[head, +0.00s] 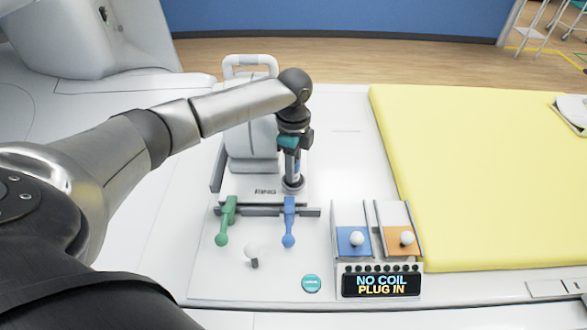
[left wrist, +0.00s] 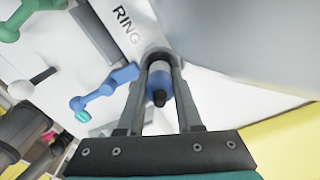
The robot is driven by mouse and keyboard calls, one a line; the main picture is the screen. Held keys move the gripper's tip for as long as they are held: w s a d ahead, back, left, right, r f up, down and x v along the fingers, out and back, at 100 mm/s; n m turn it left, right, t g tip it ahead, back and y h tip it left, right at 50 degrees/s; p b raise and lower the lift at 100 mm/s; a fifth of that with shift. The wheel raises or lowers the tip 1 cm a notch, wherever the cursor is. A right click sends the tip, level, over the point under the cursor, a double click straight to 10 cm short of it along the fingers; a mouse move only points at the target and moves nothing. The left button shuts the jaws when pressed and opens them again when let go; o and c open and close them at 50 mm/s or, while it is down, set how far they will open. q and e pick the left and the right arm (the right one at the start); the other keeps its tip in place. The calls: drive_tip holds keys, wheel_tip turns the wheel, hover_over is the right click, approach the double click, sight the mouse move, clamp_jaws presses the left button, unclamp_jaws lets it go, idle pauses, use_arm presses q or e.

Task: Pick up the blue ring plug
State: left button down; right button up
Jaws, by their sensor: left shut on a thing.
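The blue ring plug (left wrist: 158,82), a blue cylinder with a dark tip, shows in the left wrist view between the two fingers of my left gripper (left wrist: 160,60). The fingers are closed on its sides. A surface marked RING is right beside it. In the head view my left gripper (head: 292,176) points down at the right front of the white coil stand (head: 250,150), behind the blue lever. The plug is mostly hidden there by the fingers. I cannot tell whether it is still seated. My right gripper is not in view.
A green lever (head: 228,212) and a blue lever (head: 289,215) stand in front. Nearby are a white knob (head: 251,249), a teal button (head: 311,284) and blue and orange sliders. A display (head: 381,284) reads "NO COIL PLUG IN". A yellow pad (head: 470,180) lies right.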

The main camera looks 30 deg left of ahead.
use_arm(q)
wheel_tip(320, 180, up, 20)
drive_tip(key=p, duration=0.2)
drive_tip(key=shift+f, duration=0.2)
idle(0.5)
